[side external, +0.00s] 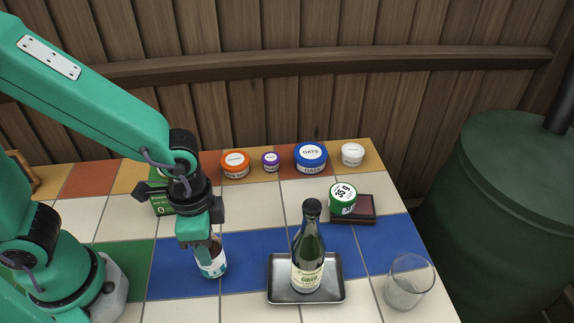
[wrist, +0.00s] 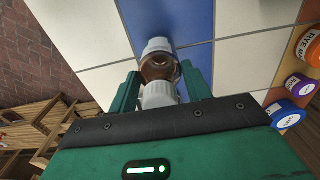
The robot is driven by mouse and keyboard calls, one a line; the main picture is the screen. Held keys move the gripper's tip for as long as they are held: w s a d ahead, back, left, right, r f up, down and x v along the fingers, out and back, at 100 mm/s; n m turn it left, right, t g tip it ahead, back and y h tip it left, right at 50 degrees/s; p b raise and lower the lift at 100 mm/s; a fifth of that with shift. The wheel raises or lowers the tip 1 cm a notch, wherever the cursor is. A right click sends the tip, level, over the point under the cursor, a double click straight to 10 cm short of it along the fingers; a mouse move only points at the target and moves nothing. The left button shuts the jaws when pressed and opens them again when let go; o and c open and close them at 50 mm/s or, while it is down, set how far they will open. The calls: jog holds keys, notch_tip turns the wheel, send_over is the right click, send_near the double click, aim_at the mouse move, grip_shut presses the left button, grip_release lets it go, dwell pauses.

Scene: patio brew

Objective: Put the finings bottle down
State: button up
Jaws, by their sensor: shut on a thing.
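The finings bottle (side external: 212,262) is a small brown bottle with a white and teal label. It is upright over the blue tiles in the side view. My gripper (side external: 202,236) points down and is shut on its upper part. In the wrist view my gripper (wrist: 161,72) has a finger on each side of the brown bottle (wrist: 159,68), with its white cap towards the camera. Its top is hidden by the fingers in the side view. I cannot tell whether its base touches the tiles.
A tall cider bottle (side external: 308,251) stands on a metal tray (side external: 277,290) to the right. An empty glass (side external: 407,284) is near the right edge. A green tin (side external: 342,198) sits on a dark box (side external: 366,208). Several tubs, including the blue oats tub (side external: 310,158), line the back.

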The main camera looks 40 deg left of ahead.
jog(key=shift+f, duration=0.65)
jog(key=shift+f, duration=0.1)
jog(key=o, duration=1.1)
jog(key=shift+o, duration=0.2)
jog(key=shift+r, duration=6.15)
jog(key=shift+a, duration=0.1)
